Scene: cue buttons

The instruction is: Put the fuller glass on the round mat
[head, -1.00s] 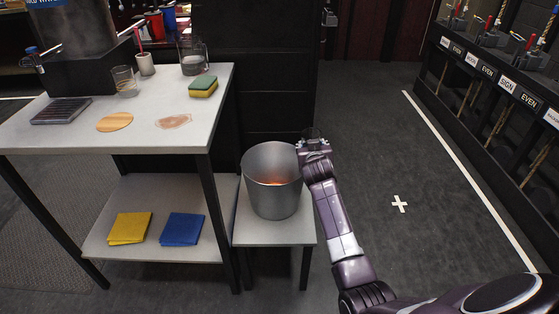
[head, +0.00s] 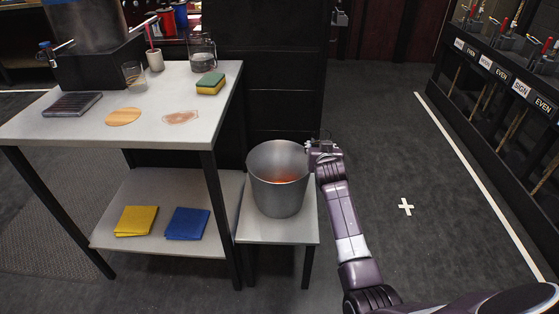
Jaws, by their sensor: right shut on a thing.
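My right gripper (head: 322,147) is beside the right rim of the metal bucket. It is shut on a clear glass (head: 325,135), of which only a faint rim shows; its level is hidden. Another glass (head: 134,78) stands on the table with a little liquid low in it. My left gripper is out of view.
The metal bucket (head: 262,185) with an orange glow inside stands on a low stand. On the table (head: 75,130) are a pitcher (head: 203,55), a sponge (head: 210,84), a pinkish patch (head: 181,118), a dark ribbed tray (head: 73,104) and a cup (head: 155,61).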

